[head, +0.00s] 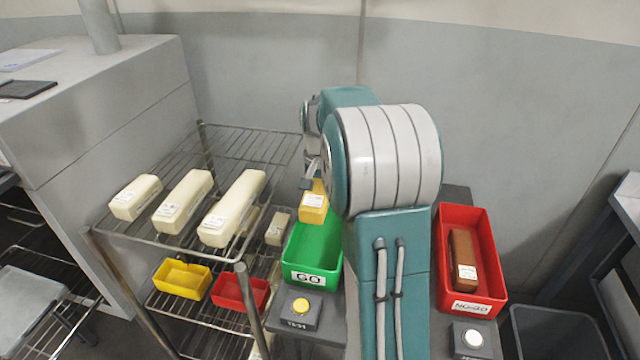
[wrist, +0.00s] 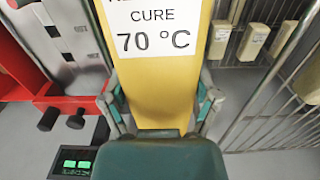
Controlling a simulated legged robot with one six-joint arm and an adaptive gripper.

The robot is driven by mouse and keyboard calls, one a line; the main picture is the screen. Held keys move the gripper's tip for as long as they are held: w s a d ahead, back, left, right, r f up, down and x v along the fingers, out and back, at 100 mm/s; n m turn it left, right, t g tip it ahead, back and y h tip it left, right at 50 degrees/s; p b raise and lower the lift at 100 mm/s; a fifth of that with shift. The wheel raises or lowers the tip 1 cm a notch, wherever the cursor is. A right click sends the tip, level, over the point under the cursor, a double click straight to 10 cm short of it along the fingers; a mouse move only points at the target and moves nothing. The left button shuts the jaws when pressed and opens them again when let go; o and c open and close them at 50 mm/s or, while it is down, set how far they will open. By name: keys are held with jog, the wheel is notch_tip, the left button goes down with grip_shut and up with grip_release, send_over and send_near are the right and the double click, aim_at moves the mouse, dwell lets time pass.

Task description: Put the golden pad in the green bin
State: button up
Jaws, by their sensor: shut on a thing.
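The golden pad (head: 314,203) is a yellow block with a white label. In the wrist view the golden pad (wrist: 155,90) fills the middle, and its label reads "CURE 70 °C". My gripper (head: 312,175) is shut on it, with a finger on each side of it in the wrist view (wrist: 160,105). In the head view the pad hangs over the far part of the green bin (head: 308,277), which is marked "GO". My arm hides the right side of the bin.
A red bin (head: 451,298) marked "NO-GO" holds a brown block (head: 462,258). A wire rack (head: 240,143) at left carries several cream blocks (head: 182,200), with small yellow (head: 182,279) and red (head: 240,293) bins below. Button boxes (head: 300,308) stand before the bins.

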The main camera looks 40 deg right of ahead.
jog(key=shift+f, duration=0.85)
jog(key=shift+d+f, duration=0.65)
jog(key=shift+f, duration=3.7)
jog(key=shift+a+f, duration=0.25)
jog(key=shift+f, duration=0.85)
jog(key=shift+d, duration=0.1)
jog(key=o, duration=1)
